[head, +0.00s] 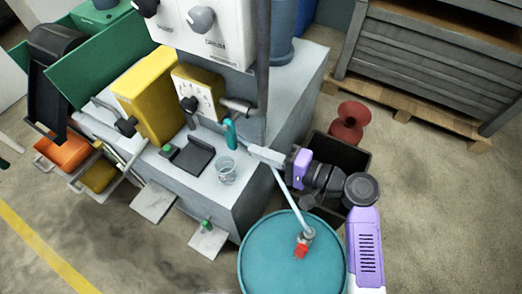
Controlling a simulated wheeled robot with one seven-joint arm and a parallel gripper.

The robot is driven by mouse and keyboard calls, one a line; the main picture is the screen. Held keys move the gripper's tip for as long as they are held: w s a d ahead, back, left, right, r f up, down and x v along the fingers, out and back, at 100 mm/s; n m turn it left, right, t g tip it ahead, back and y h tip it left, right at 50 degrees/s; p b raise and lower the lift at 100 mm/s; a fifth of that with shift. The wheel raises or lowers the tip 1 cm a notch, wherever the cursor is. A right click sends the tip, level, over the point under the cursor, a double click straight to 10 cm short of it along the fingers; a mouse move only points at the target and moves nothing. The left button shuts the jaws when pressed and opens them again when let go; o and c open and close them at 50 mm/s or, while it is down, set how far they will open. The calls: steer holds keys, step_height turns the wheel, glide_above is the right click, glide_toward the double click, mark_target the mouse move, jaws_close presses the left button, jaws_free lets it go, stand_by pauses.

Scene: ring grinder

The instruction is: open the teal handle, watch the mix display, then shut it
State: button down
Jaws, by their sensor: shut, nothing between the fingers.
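The teal handle (230,133) is a small upright lever with a curved top, on the grey machine bench in the head view. My gripper (252,149) is shut and empty just right of the handle, its fingers pointing left toward it. Whether the fingertips touch the handle, I cannot tell. A yellow box with a pale, marked dial face (203,96) stands behind the handle; whether it is the mix display is unclear, and its reading is too small to make out.
A clear glass (225,171) stands on the bench in front of the handle. A dark pad (189,158) lies left of it. A teal drum (262,262), with a pale rod across it, is below my arm. A grey pipe (263,70) rises behind the handle.

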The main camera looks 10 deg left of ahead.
steer(key=f+v, duration=0.1)
steer(key=v, duration=0.9)
steer(key=shift+d, duration=0.25)
